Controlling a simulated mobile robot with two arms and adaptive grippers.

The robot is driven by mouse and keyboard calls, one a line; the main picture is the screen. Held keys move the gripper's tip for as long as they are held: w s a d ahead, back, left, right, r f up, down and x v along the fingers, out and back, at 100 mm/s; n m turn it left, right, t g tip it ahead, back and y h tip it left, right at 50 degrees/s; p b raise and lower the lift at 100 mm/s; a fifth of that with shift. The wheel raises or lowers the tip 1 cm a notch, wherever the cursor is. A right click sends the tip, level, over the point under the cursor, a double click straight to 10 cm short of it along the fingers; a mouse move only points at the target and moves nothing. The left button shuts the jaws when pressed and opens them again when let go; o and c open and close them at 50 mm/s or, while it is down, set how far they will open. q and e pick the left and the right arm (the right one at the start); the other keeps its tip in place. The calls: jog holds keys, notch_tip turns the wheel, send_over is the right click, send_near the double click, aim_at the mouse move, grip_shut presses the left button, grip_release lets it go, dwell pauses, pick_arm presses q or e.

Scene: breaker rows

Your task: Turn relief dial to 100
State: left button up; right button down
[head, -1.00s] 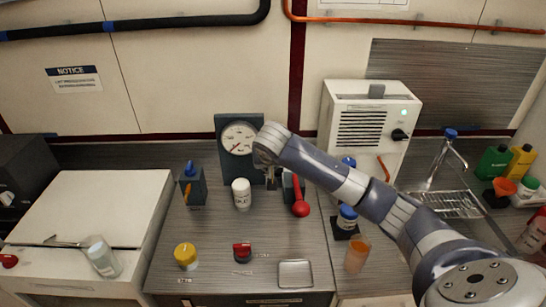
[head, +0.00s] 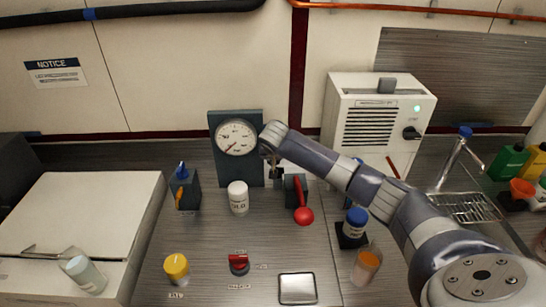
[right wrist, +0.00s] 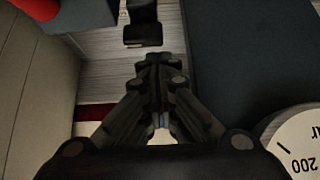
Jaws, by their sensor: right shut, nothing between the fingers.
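I cannot tell for certain which part is the relief dial. A red knob (head: 239,263) with small unreadable labels around it sits at the front of the grey bench; a yellow-capped knob (head: 177,268) with a label stands to its left. A round white gauge (head: 236,138) on a dark upright panel stands at the back; part of its face also shows in the right wrist view (right wrist: 300,145). My right gripper (head: 276,183) points down, shut and empty, just right of the gauge panel. The right wrist view shows its closed fingers (right wrist: 162,62). My left gripper is out of view.
A red ball-ended lever (head: 303,214) stands close to the right of my gripper. A white bottle (head: 238,198) and a blue-topped valve block (head: 185,188) are to the left. A metal tray (head: 297,288) lies at the front. The bench between bottle and red knob is clear.

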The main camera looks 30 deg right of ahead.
jog(key=shift+w+d+f, duration=0.15)
jog(key=shift+w+f, duration=0.2)
jog(key=shift+f, duration=0.15)
jog(key=shift+w+d+f, duration=0.1)
jog(key=shift+w+f, duration=0.15)
jog(key=shift+f, duration=0.05)
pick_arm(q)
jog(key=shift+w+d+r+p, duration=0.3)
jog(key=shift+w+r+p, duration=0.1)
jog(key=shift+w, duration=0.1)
pick_arm(e)
jog(key=shift+n, duration=0.3)
